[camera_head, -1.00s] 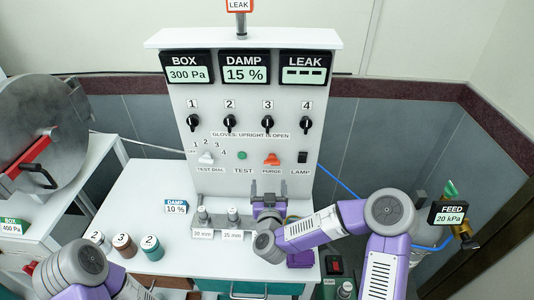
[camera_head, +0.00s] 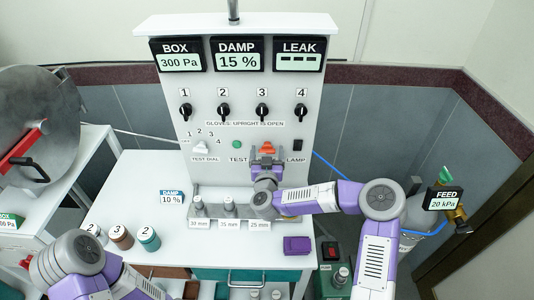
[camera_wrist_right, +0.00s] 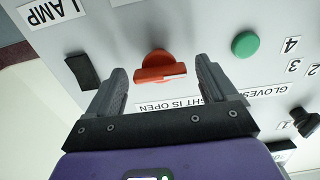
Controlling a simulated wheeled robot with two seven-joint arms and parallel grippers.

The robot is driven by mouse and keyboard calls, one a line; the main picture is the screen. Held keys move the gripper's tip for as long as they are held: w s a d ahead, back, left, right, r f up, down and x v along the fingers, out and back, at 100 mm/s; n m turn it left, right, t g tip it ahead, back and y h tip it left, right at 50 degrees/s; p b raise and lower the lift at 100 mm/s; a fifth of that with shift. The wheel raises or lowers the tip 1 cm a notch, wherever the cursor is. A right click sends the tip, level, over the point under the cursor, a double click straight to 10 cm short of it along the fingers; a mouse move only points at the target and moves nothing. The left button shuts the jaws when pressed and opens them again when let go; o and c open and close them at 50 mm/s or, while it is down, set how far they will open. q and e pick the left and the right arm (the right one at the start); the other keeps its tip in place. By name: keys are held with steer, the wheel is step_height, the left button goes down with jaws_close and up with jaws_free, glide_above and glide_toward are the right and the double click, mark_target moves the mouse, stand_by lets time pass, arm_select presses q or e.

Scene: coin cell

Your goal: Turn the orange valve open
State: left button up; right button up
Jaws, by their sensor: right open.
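The orange valve (camera_head: 267,149) is a small knob on the upright white panel. In the head view my right gripper partly covers it and hides its PURGE label. In the right wrist view the orange valve (camera_wrist_right: 160,68) sits ahead of the fingers and roughly between them, with its pale-marked bar lying nearly sideways. My right gripper (camera_head: 267,157) is open and empty, its fingers pointing at the panel; it also shows in the right wrist view (camera_wrist_right: 163,82). I cannot tell whether a finger touches the valve. My left arm is at the lower left, its gripper out of frame.
A green TEST button (camera_head: 236,144), a white test dial (camera_head: 201,147) and a black LAMP switch (camera_head: 298,145) flank the valve. Several black glove knobs (camera_head: 262,110) are above. A metal block with posts (camera_head: 229,209) and a purple block (camera_head: 297,245) are below on the white table.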

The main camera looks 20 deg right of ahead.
steer(key=c, duration=1.1)
steer(key=shift+o, duration=0.2)
steer(key=shift+m+b, duration=0.8)
steer(key=shift+b, duration=0.45)
steer(key=m+b, duration=0.6)
steer(key=b, duration=0.1)
steer(key=m+b, duration=0.6)
steer(key=b, duration=0.1)
steer(key=shift+s+d+f+m, duration=0.1)
steer(key=shift+d+f+m, duration=0.1)
steer(key=shift+m, duration=0.1)
steer(key=shift+m+b, duration=1.55)
steer(key=shift+m, duration=0.35)
steer(key=shift+r, duration=0.1)
steer(key=o, duration=1.1)
steer(key=shift+c, duration=0.2)
